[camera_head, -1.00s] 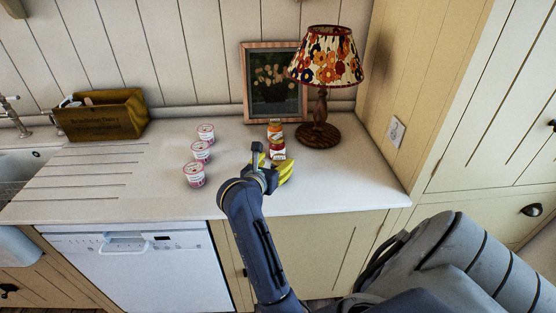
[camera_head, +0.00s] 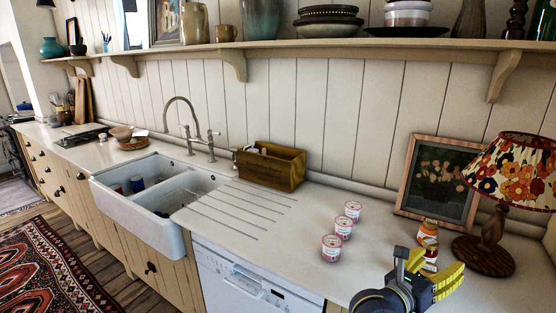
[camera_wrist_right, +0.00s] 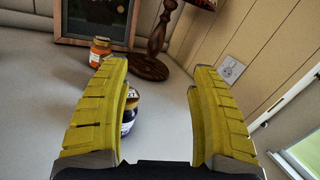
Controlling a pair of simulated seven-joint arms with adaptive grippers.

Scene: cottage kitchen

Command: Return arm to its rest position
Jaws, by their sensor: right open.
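My right gripper (camera_head: 447,281) is over the front right of the white counter in the head view, beside two small jars. In the right wrist view its yellow fingers (camera_wrist_right: 160,72) are spread wide with nothing gripped. The orange-filled jar (camera_wrist_right: 101,52) stands on the counter beyond the left finger; it also shows in the head view (camera_head: 427,231). A second, dark jar (camera_wrist_right: 130,112) stands closer, partly hidden by the left finger. In the head view a jar with a red and white label (camera_head: 431,258) is partly behind the gripper. My left gripper is in no view.
Three pink-and-white tubs (camera_head: 332,248) stand left of the gripper. A patterned lamp (camera_head: 489,240) and a framed picture (camera_head: 406,190) stand behind the jars. A brown box (camera_head: 271,168) and a double sink (camera_head: 122,207) are farther left. The counter (camera_head: 300,213) between box and tubs is clear.

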